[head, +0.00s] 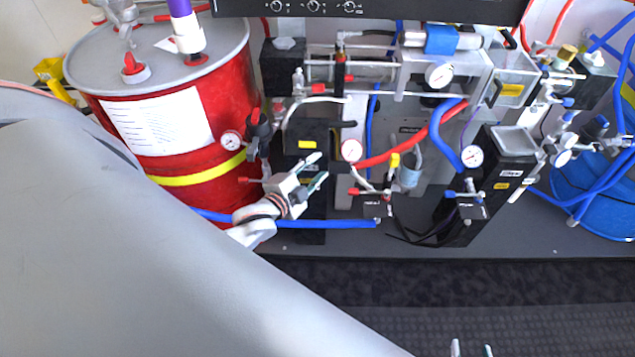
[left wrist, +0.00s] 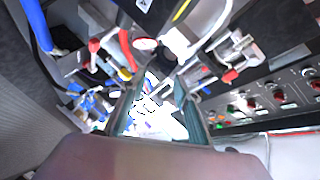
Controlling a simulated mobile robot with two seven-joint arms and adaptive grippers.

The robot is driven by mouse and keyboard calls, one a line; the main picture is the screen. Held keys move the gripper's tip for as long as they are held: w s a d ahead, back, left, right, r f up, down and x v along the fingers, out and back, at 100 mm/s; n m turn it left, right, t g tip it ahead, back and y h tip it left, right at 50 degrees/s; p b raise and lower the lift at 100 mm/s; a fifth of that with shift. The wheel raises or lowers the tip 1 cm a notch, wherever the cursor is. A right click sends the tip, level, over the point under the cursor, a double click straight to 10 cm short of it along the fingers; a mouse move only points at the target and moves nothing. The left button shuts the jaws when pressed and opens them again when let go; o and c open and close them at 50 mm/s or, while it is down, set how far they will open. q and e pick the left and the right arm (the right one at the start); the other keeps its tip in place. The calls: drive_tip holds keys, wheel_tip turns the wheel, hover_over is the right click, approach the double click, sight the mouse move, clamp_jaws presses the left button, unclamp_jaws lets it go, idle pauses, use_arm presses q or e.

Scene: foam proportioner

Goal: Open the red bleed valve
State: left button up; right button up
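My left gripper (head: 317,168) is open and empty, in front of the black pump housing just right of the red drum. Its two fingers also show in the left wrist view (left wrist: 155,108), spread apart over a bright white area. Several red-handled valves are in view and I cannot tell which is the bleed valve. One red handle (head: 360,192) is right of the gripper, below a gauge. Another red handle (head: 250,180) is beside the drum, left of the gripper. Red handles also show in the left wrist view (left wrist: 230,75). My right gripper (head: 471,350) shows only its two separated fingertips at the bottom edge.
The red drum (head: 225,105) stands at the left. Hoses, gauges (head: 351,150) and pipes crowd the panel. A blue hose (head: 330,223) runs low below the left gripper. A blue drum (head: 590,195) is at the right. The dark floor (head: 440,285) in front is clear.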

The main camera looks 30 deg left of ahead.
sight(309, 89)
use_arm(q)
drive_tip(key=s+d+f+n+g+h, duration=0.1)
drive_tip(key=s+d+f+n, duration=0.1)
drive_tip(key=s+d+f, duration=0.2)
drive_tip(key=shift+s+f+n, duration=0.3)
drive_tip(key=shift+s+f, duration=0.2)
drive_tip(key=shift+s, duration=0.25)
use_arm(e)
drive_tip(key=shift+w+a+f, duration=0.1)
use_arm(q)
drive_tip(key=shift+d, duration=0.1)
